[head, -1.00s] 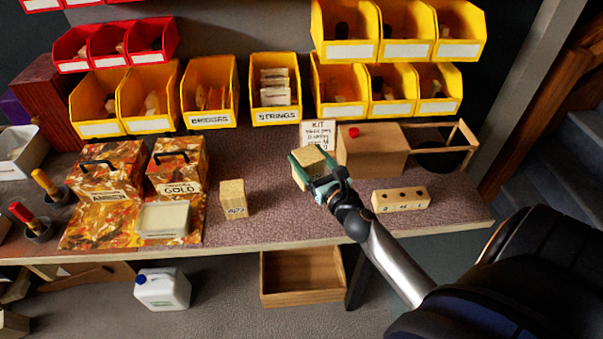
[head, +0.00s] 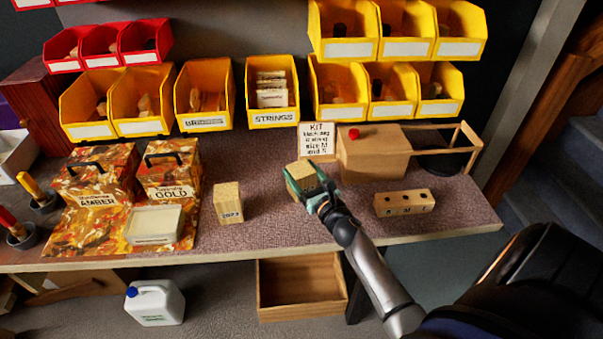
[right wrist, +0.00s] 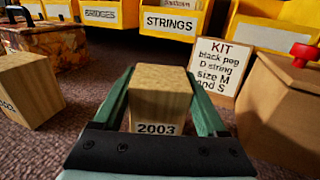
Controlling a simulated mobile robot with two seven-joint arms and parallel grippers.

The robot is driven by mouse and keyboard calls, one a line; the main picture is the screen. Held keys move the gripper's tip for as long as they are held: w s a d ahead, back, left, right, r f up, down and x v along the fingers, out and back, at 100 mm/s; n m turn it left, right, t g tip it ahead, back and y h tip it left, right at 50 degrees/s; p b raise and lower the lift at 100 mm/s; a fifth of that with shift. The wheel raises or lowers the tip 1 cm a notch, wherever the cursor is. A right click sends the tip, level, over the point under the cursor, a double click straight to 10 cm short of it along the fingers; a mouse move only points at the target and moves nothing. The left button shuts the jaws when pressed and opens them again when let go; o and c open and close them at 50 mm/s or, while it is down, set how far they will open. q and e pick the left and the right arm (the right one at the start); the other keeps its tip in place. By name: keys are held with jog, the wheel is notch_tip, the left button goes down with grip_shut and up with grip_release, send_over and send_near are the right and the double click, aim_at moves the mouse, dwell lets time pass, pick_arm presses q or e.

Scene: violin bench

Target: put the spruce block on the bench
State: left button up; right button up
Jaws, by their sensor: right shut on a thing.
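My right gripper (head: 307,189) is shut on a pale wooden block (head: 301,178), which I take for the spruce block. In the right wrist view the block (right wrist: 160,92) stands upright between the two green fingers, with 2003 printed on its near face. It is low over or on the bench (head: 270,232), in front of the KIT card; I cannot tell whether its base touches. A similar pale block (head: 228,203) stands on the bench to the left, and also shows in the right wrist view (right wrist: 28,92). My left gripper is not in view.
The KIT card (head: 318,140) and a brown wooden box (head: 374,157) with a red knob stand behind the held block. A wooden strip with holes (head: 404,203) lies to the right. Amber and gold tins (head: 168,177) stand left. Bench is clear between the two blocks.

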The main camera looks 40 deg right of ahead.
jog(key=shift+f, duration=0.2)
jog(key=o, duration=1.4)
jog(key=shift+r, duration=0.15)
jog(key=s, duration=0.4)
jog(key=s+a, duration=0.1)
jog(key=s, duration=0.3)
jog(key=s+a, duration=0.1)
jog(key=s, duration=0.3)
